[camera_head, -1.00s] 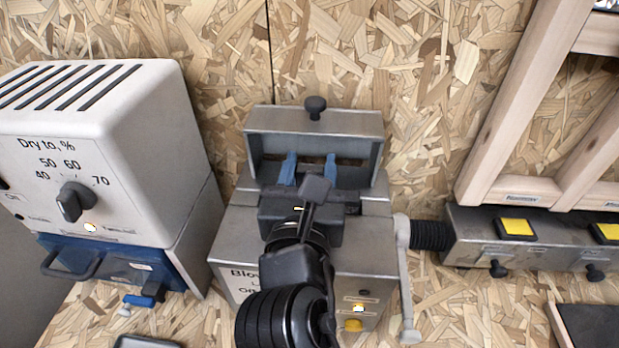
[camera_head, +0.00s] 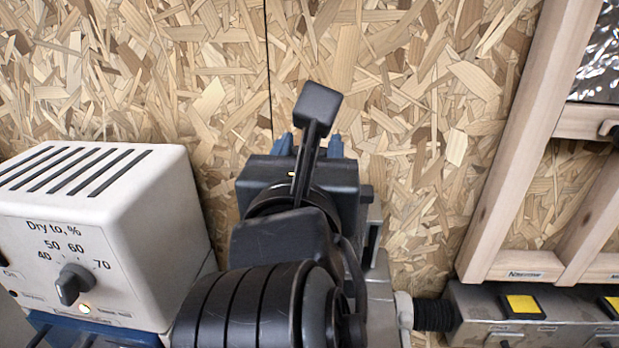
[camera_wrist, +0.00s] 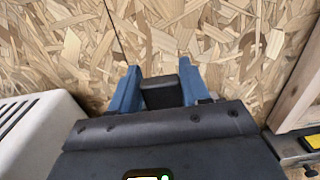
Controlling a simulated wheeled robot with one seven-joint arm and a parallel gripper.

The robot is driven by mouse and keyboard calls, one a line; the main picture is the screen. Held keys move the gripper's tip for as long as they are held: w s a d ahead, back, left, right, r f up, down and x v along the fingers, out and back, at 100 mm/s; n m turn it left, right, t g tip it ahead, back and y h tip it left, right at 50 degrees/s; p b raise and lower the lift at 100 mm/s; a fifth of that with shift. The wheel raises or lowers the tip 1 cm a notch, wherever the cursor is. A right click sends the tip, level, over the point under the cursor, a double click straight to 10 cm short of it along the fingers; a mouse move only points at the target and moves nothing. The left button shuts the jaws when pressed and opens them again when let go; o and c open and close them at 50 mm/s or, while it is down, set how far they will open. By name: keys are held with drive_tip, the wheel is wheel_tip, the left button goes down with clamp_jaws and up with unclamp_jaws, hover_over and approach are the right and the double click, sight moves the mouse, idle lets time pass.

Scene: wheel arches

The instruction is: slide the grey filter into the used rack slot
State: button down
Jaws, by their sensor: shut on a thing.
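My gripper (camera_head: 309,145) is raised in front of the chipboard wall in the head view, its two blue fingertips showing either side of my black wrist parts. In the wrist view my gripper (camera_wrist: 159,84) is shut on a dark grey block, apparently the grey filter (camera_wrist: 161,93), between the blue fingers. Only a small part of the block shows, and in the head view my arm hides it. A wooden rack (camera_head: 527,130) stands at the right; I cannot tell which slot is the used one.
A white drying box (camera_head: 110,215) with a dial stands at the left. The metal blower box (camera_head: 376,285) is mostly hidden behind my arm. A metal unit with yellow buttons (camera_head: 522,307) lies below the rack. The wall between my gripper and the rack is clear.

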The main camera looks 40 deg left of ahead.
drive_tip(key=shift+r+p, duration=0.55)
drive_tip(key=shift+f, duration=0.15)
drive_tip(key=shift+s, duration=0.1)
drive_tip(key=shift+s+d+p, duration=0.2)
drive_tip(key=shift+s+p, duration=0.1)
drive_tip(key=shift+s, duration=0.05)
drive_tip(key=v, duration=1.5)
drive_tip(key=shift+d+p, duration=0.15)
drive_tip(key=shift+p, duration=0.2)
